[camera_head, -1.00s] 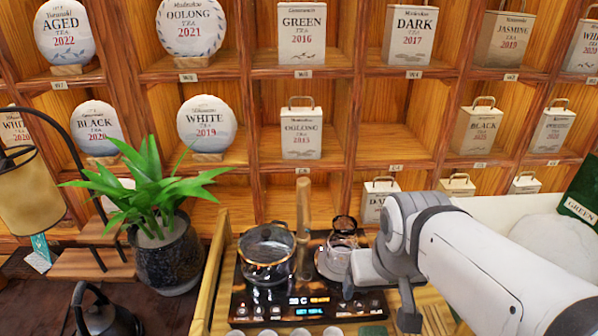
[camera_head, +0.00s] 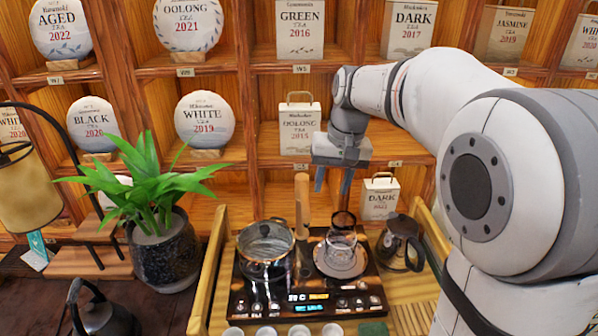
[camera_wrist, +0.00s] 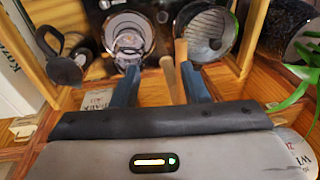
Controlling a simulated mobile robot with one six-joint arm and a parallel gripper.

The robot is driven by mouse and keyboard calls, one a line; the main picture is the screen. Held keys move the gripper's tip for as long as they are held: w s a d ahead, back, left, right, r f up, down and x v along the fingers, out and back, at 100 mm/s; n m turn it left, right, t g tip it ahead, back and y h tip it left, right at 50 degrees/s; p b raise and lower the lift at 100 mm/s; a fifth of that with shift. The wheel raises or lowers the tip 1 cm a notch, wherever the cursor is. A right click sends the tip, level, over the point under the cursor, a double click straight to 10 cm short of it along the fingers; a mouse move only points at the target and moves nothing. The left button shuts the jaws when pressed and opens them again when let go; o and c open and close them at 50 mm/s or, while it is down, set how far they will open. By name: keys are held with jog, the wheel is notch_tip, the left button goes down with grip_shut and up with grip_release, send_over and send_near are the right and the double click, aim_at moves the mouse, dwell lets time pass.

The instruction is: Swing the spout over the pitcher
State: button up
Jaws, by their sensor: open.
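The wooden spout (camera_head: 302,200) stands upright at the back of the black tea stove, between the glass pot and the glass pitcher. It also shows in the wrist view (camera_wrist: 181,55). The glass pitcher (camera_head: 341,245) stands on a round plate on the stove's right side, and shows in the wrist view (camera_wrist: 128,42). My gripper (camera_head: 333,182) points down with its blue fingers apart, above the back of the stove and just right of the spout's top. In the wrist view the spout lies between the fingers (camera_wrist: 160,90), nearer one; I cannot tell if they touch.
A lidded glass pot (camera_head: 265,248) sits left on the stove (camera_head: 310,303), a dark kettle (camera_head: 400,243) to the right. Small cups (camera_head: 265,331) line the front. Shelves with tea packages (camera_head: 299,130) rise close behind. A plant (camera_head: 150,175) stands left.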

jog(key=g, duration=0.1)
send_near(305, 196)
jog(key=f, duration=0.1)
jog(key=shift+y, duration=0.4)
jog(key=f, duration=0.5)
jog(key=a+f, duration=0.1)
jog(key=f, duration=0.1)
jog(key=shift+f, duration=0.3)
grip_shut()
